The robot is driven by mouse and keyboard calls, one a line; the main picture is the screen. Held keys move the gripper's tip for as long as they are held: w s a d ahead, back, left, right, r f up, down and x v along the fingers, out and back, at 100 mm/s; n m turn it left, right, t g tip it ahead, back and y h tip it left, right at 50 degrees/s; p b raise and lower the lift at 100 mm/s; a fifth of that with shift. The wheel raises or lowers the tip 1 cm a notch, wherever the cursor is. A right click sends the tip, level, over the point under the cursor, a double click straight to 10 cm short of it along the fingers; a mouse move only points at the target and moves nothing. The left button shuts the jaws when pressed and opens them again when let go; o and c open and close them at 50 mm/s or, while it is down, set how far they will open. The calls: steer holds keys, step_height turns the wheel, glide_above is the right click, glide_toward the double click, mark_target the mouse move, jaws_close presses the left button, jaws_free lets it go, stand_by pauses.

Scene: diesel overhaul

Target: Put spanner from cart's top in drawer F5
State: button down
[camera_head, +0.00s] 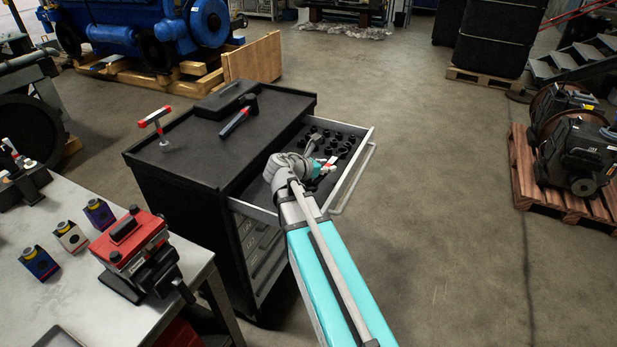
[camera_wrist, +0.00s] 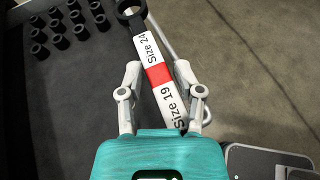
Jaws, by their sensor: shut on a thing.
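My gripper (camera_wrist: 158,72) is shut on a spanner (camera_wrist: 147,57). The spanner has a black ring end and a white handle with a red band, marked "Size 24" and "Size 19". In the head view my gripper (camera_head: 327,168) is over the open top drawer (camera_head: 367,148) of the black cart. The spanner (camera_head: 331,162) shows there only as a small white and red piece. In the wrist view the drawer's dark floor (camera_wrist: 70,110) lies below and left of the spanner. No drawer label reading F5 is legible.
Several black sockets (camera_wrist: 62,22) stand in the drawer's far part. On the cart's top (camera_head: 190,160) are a red-ended T-handle (camera_head: 156,122), a black case (camera_head: 226,99) and a blue-red handled tool (camera_head: 238,117). A workbench (camera_head: 85,275) stands left.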

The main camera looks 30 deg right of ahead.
steer(key=shift+s+a+f+n+t+b, duration=0.1)
steer(key=shift+a+f+n+t+b, duration=0.15)
steer(key=shift+f, duration=0.25)
steer(key=shift+s+a+f+n+t+b, duration=0.15)
steer(key=shift+a+f+t+b, duration=0.15)
steer(key=shift+f, duration=0.2)
steer(key=shift+w, duration=0.1)
steer(key=shift+m+y, duration=0.3)
steer(key=shift+y, duration=0.1)
steer(key=a, duration=0.4)
steer(key=shift+w, duration=0.3)
steer(key=w+d+f+b, duration=0.1)
steer(key=w+f+b, duration=0.1)
steer(key=w+f, duration=0.1)
steer(key=w+d+f+b, duration=0.1)
steer(key=w+f+b, duration=0.2)
steer(key=w, duration=0.2)
steer(key=w+d+f+b, duration=0.1)
steer(key=w+f+b, duration=0.2)
steer(key=w, duration=0.1)
steer(key=shift+w+d, duration=0.3)
steer(key=shift+d, duration=0.05)
steer(key=shift+w+f+b, duration=0.1)
steer(key=shift+b, duration=0.25)
